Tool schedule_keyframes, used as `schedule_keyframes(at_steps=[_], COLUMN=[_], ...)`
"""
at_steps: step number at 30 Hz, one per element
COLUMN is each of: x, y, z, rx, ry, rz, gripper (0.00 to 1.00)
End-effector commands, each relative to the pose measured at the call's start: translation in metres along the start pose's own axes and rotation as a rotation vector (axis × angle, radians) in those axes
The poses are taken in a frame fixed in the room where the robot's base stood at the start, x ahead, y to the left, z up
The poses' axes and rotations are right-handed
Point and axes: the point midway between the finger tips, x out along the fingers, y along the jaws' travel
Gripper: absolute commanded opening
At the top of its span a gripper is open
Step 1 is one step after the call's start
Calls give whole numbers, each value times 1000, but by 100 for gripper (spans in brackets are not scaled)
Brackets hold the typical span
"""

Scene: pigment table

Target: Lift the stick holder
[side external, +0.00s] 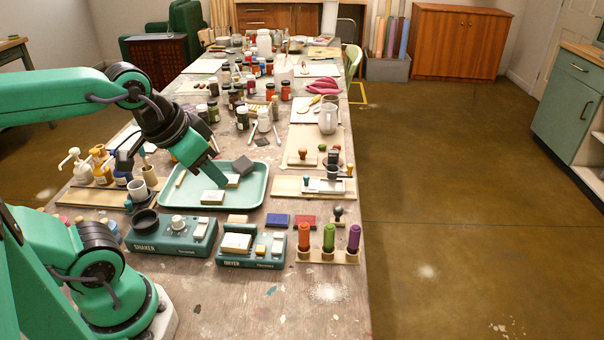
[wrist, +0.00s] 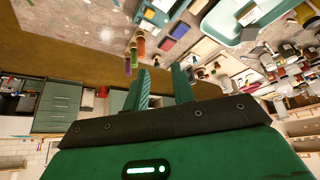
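The stick holder (side external: 327,257) is a low wooden block on the near right part of the table. An orange stick (side external: 304,236), a green stick (side external: 329,238) and a purple stick (side external: 354,238) stand upright in it. The orange stick (wrist: 141,43) also shows at the upper middle of the wrist view, with the green and purple sticks beside it. My gripper (side external: 219,181) is over the teal tray, to the left of the holder and apart from it. In the wrist view my gripper (wrist: 162,78) has its two fingers spread with nothing between them.
The teal tray (side external: 256,194) holds small blocks. The shaker (side external: 172,234) and the dryer (side external: 250,247) stand left of the holder. Stamp pads (side external: 277,220) and a stamp (side external: 338,216) lie just behind it. The table's right edge is close to the holder; bare tabletop lies in front.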

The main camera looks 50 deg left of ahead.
Motion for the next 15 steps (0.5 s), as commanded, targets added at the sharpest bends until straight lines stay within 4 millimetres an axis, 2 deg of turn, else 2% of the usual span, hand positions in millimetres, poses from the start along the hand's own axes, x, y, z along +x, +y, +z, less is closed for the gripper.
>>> schedule_keyframes(at_steps=[2, 8, 15], x=[0, 2, 13], y=[0, -1, -3], z=[-4, -24, -71], rx=[0, 0, 0], ry=[-1, -9, -23], rz=[0, -2, -5], gripper=[39, 39, 39])
